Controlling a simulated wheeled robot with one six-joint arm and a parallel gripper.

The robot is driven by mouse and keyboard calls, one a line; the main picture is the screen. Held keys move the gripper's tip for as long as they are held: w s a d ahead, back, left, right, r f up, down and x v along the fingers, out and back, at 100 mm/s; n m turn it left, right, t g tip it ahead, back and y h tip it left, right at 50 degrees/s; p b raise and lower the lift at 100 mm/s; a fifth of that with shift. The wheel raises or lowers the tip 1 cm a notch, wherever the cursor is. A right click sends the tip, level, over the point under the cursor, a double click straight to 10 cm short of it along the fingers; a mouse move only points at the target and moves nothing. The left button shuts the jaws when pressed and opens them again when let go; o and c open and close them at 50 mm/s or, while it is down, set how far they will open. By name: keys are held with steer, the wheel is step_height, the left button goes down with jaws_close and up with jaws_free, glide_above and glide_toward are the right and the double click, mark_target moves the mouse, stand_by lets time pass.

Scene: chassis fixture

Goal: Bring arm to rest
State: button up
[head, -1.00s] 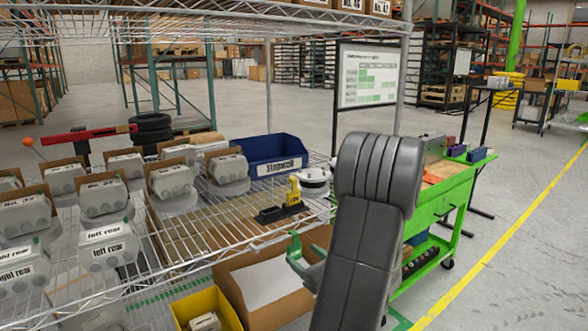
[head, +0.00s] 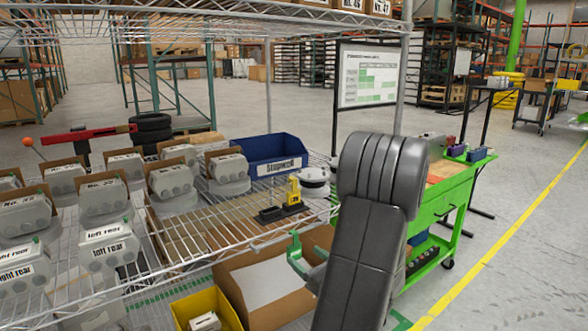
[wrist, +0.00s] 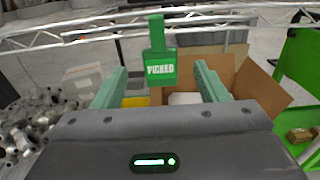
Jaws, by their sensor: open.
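My gripper (wrist: 160,90) shows in the wrist view with its two green fingers well apart and nothing between them. In the head view its green fingers (head: 297,252) show beside my dark arm, over the open cardboard box and below the wire shelf. My arm hides part of the gripper there. In the wrist view a green tag reading "PICKED" (wrist: 161,68) stands beyond the fingers, in front of the shelf edge.
The wire shelf (head: 215,250) holds grey labelled parts (head: 105,200), a blue bin (head: 268,158) and a yellow-and-black item (head: 293,192). Below are a cardboard box (head: 262,318) and a yellow bin (head: 232,321). A green cart (head: 440,205) stands at right.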

mark_target(296, 245)
steer(key=x, duration=0.6)
steer(key=shift+w+a, duration=0.25)
steer(key=shift+a, duration=0.05)
steer(key=shift+d+r+p, duration=0.1)
steer(key=shift+r+p, duration=0.6)
steer(key=shift+p, duration=0.2)
steer(key=v, duration=1.3)
steer(key=shift+r, duration=0.35)
